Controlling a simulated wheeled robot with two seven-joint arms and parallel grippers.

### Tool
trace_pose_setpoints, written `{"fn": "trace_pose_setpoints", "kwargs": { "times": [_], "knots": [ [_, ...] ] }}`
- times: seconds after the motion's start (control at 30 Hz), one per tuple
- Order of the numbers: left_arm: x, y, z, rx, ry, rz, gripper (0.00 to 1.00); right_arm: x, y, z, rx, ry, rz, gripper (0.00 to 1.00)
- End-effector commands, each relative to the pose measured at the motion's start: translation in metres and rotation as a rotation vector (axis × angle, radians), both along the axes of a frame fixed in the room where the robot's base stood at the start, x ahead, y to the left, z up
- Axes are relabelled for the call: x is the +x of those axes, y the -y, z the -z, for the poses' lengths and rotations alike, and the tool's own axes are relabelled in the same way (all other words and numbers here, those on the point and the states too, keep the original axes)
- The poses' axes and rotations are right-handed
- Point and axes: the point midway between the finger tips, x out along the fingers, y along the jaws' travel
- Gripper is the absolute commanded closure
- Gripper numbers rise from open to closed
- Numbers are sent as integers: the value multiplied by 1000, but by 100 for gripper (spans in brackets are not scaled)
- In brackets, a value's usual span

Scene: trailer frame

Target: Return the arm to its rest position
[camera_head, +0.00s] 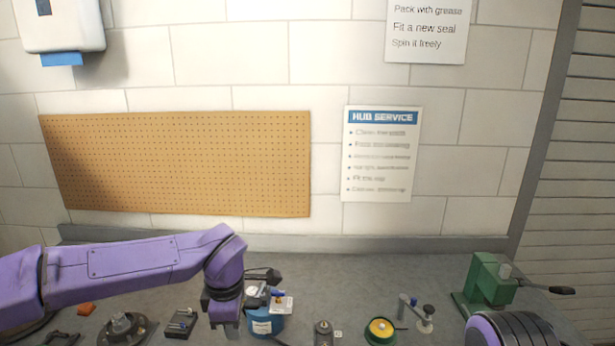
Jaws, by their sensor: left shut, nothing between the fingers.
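My left arm comes in from the left, purple, bent down at the wrist. My left gripper (226,326) points down over the grey workbench (370,275), shut with nothing in it. It is just left of a blue tub (265,322) and partly overlaps the view of the things there. Part of my right arm shows as a purple and dark ribbed piece at the bottom right. Its gripper is outside the picture.
A hub part (122,328) and a small dark tray (181,323) lie left of the gripper. A yellow-topped green tin (381,330) stands to the right. The bench's back middle is clear before the pegboard (180,165).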

Motion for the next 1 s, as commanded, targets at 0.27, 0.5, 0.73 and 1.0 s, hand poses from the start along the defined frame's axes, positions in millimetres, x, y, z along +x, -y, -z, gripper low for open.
{"fn": "trace_pose_setpoints", "kwargs": {
  "times": [0.27,0.5,0.73,1.0],
  "knots": [
    [14,-21,42,172,198,-67,100,0,0,4,-1,1,0,57],
    [-5,-44,151,377,375,63,100,0,0,27,0,0,0,57],
    [-102,-67,313,451,402,471,100,1,0,74,0,0,0,57],
    [-265,-128,433,411,133,964,100,1,0,131,0,0,0,57]
  ]
}}
